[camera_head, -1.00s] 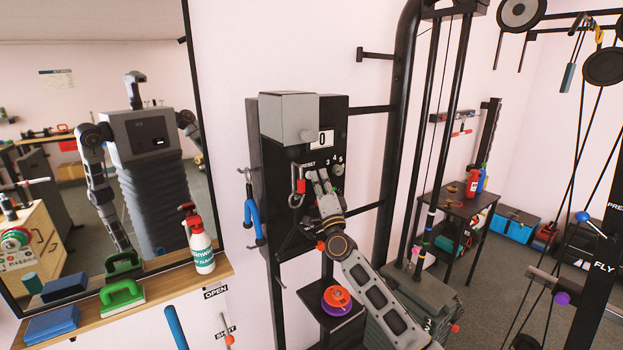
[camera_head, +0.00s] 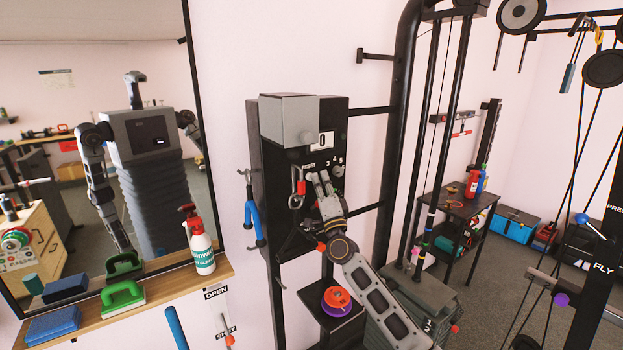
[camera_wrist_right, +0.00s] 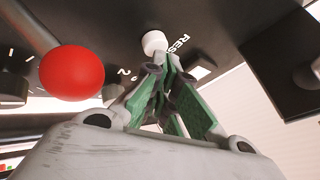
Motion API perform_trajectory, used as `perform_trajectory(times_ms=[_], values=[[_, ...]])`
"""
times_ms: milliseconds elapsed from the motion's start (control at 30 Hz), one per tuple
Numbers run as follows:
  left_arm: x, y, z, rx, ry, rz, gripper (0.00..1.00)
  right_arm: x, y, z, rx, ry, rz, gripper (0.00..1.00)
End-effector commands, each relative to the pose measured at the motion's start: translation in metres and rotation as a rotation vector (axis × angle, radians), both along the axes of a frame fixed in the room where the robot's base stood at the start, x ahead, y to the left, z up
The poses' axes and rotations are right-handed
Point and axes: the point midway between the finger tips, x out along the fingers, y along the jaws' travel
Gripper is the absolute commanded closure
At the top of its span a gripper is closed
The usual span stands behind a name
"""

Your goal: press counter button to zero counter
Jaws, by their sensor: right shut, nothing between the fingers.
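The counter (camera_head: 324,139) on the black panel (camera_head: 275,160) shows a 0 in a white window beside a grey box. Below it is the RESET label (camera_head: 308,166). In the right wrist view a round white button (camera_wrist_right: 154,41) sits next to the RESET lettering (camera_wrist_right: 180,43). My right gripper (camera_head: 317,176) is shut and empty, pointing up at the panel just below the label. In the right wrist view its green-padded fingertips (camera_wrist_right: 163,62) are at the button's lower edge; I cannot tell if they touch. My left gripper is not directly in view.
A red ball-shaped knob (camera_wrist_right: 72,73) is close beside the right fingers. A carabiner (camera_head: 298,186) and a blue handle (camera_head: 252,215) hang left of the gripper. A mirror stands left.

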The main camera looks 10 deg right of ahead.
Motion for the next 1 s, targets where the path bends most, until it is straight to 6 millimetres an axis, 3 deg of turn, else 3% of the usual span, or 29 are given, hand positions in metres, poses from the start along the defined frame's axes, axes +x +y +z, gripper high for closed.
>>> perform_trajectory(times_ms=[333, 1000], values=[[0.000, 0.000, 0.004, 0.000, 0.000, 0.000, 0.51, -0.005, -0.002, -0.001, 0.000, 0.002, 0.000, 1.00], [0.000, 0.000, 0.023, 0.000, 0.000, 0.000, 0.51, -0.043, -0.016, 0.000, 0.000, 0.002, 0.000, 1.00]])
